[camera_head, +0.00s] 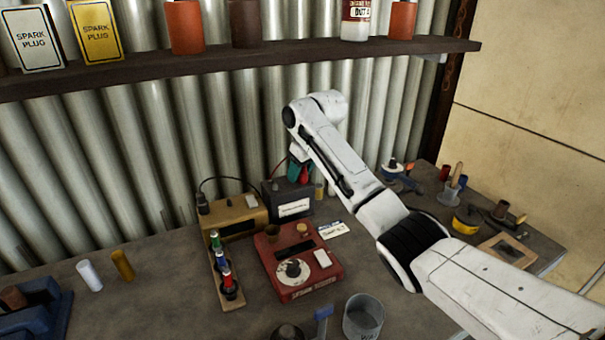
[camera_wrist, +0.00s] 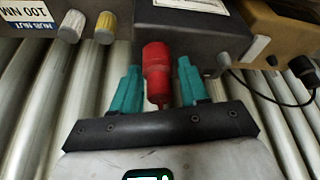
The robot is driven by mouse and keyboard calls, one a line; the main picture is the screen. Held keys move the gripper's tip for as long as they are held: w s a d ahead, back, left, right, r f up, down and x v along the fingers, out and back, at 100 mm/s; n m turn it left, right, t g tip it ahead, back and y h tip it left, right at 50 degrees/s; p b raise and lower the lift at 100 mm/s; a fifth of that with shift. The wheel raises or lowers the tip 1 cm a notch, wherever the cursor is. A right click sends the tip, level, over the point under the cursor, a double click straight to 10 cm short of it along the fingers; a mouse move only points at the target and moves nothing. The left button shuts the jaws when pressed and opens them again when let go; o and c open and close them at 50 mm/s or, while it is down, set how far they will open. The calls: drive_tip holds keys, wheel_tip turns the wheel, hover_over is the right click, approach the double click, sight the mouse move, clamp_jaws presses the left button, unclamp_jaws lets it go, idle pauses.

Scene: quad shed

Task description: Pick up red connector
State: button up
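The red connector (camera_wrist: 157,62) shows in the wrist view between the two teal fingers of my gripper (camera_wrist: 160,80). Narrow gaps seem to show beside it, so the gripper looks open around it, not closed on it. The connector's far end is close to a dark box (camera_wrist: 195,25). In the head view my gripper (camera_head: 293,172) is at the back of the bench, just above the black box with a white label (camera_head: 290,201). A bit of red (camera_head: 304,171) shows beside the teal fingers; the arm partly hides this spot.
A tan box (camera_head: 233,216) with a dark cable stands left of the black box. A red device (camera_head: 298,264) and a small rack (camera_head: 225,275) stand in front. A shelf (camera_head: 240,65) runs above, and a corrugated wall (camera_head: 120,150) is close behind.

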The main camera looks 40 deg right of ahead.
drive_tip(key=c, duration=0.7)
drive_tip(key=shift+r, duration=0.1)
drive_tip(key=shift+r, duration=0.45)
wheel_tip(320, 180, up, 2)
drive_tip(key=shift+r+b, duration=0.1)
drive_tip(key=shift+b, duration=0.35)
drive_tip(key=shift+s+d+r+p, duration=0.15)
drive_tip(key=shift+s+p, duration=0.55)
drive_tip(key=shift+s, duration=2.3)
drive_tip(key=shift+s+d+f+p, duration=0.1)
drive_tip(key=shift+s+p, duration=0.65)
drive_tip(key=shift+s, duration=2.25)
drive_tip(key=shift+s+d+r+p, duration=0.15)
drive_tip(key=shift+s+p, duration=0.55)
drive_tip(key=shift+s, duration=2.3)
drive_tip(key=shift+p, duration=0.35)
